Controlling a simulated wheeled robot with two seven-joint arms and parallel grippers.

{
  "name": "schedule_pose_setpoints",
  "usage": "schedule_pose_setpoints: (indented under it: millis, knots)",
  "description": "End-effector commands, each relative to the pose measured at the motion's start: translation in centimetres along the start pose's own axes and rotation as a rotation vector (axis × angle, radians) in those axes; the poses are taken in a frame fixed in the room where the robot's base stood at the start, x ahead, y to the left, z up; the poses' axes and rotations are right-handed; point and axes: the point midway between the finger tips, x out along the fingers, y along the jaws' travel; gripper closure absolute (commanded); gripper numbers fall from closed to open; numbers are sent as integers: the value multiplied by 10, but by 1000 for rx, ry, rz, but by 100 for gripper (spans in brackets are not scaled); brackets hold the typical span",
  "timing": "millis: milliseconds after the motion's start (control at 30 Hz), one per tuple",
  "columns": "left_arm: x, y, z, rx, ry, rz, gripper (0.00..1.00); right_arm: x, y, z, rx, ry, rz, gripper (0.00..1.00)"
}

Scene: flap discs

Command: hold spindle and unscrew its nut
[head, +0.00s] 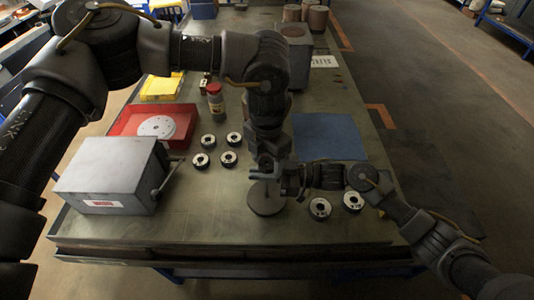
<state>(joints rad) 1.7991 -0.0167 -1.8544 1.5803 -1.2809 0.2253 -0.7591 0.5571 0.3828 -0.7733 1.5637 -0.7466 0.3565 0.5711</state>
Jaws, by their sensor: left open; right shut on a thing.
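The spindle has a round dark base (264,202) on the bench, near its front edge. Its thin upright post rises from the base and is mostly covered by my grippers. My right gripper (263,175) reaches in from the right and is shut on the spindle's post, above the base. My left gripper (265,161) points down from above, open, right over the post and close to my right gripper. The nut cannot be made out; the grippers hide the post's top.
Several black flap discs lie left of the spindle (228,158); two lie right (320,207). A grey box (108,170) with a lever, a red tray (120,128) and a capped jar (215,103) stand left. A blue mat (330,136) lies behind right.

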Motion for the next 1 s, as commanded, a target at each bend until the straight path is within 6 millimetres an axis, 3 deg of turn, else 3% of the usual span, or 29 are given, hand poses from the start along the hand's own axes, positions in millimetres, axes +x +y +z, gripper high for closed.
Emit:
schedule_pose_setpoints:
  millis: [167, 500, 667, 767, 1000]
  knots:
    - [0, 0, 0, 0, 0, 0, 42, 0, 0, 0, -1, 0, 1, 100]
    - [0, 0, 0, 0, 0, 0, 84, 0, 0, 0, -1, 1, 1, 100]
    - [0, 0, 0, -49, 0, -1, 87, 0, 0, 0, -1, 1, 1, 100]
    - [1, -1, 0, -218, 2, -4, 87, 0, 0, 0, -1, 1, 1, 100]
    - [0, -1, 0, -869, 2, -3, 87, 0, 0, 0, -1, 1, 1, 100]
